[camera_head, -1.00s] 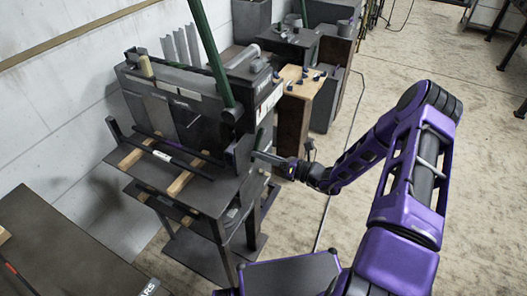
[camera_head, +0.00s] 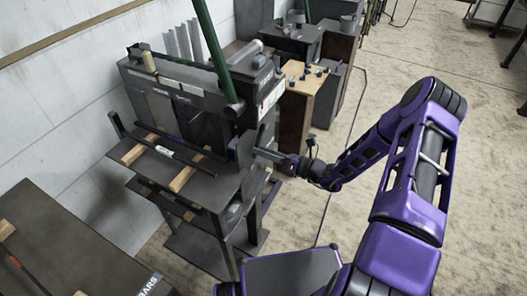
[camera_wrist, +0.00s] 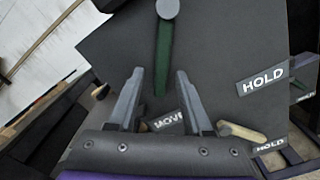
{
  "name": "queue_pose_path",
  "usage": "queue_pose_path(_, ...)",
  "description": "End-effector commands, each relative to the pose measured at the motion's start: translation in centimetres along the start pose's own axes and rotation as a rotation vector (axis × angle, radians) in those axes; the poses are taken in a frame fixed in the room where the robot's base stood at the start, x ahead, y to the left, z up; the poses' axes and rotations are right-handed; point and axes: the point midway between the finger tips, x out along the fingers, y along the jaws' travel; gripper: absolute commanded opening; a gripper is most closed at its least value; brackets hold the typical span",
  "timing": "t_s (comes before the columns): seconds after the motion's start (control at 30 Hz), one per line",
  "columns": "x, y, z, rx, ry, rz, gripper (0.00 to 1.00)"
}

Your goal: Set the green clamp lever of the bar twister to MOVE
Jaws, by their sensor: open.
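The bar twister (camera_head: 190,97) is a dark grey machine on a stand, left of my arm in the head view. A green lever (camera_wrist: 164,55) hangs from a round grey pivot in the wrist view, against a dark plate. Its free end points down towards the MOVE label (camera_wrist: 163,124), which my right finger partly covers. A HOLD label (camera_wrist: 265,79) is to the right. My gripper (camera_wrist: 159,72) is open, with one finger on each side of the lever and gaps visible. In the head view my gripper (camera_head: 270,156) is at the machine's right side; the lever is hard to make out there.
A tan lever (camera_wrist: 241,133) and a second HOLD label (camera_wrist: 270,146) are lower right in the wrist view. A long green bar (camera_head: 211,50) rises from the machine. A dark table (camera_head: 70,240) stands at front left.

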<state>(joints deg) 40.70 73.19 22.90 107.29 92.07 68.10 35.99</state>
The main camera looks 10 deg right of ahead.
Motion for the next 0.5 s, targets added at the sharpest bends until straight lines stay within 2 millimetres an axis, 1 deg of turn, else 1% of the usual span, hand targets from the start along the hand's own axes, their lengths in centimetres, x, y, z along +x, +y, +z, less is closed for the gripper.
queue_pose_path(0.17,-0.2,0.0,0.1,-0.001,0.000,-0.001,0.50)
queue_pose_path(0.27,-1.1,-0.1,0.1,-0.002,-0.002,-0.003,0.50)
queue_pose_path(0.37,-2.8,-0.1,0.1,-0.002,-0.002,-0.004,0.50)
queue_pose_path(0.5,-6.2,-0.1,0.1,-0.001,-0.002,-0.005,0.50)
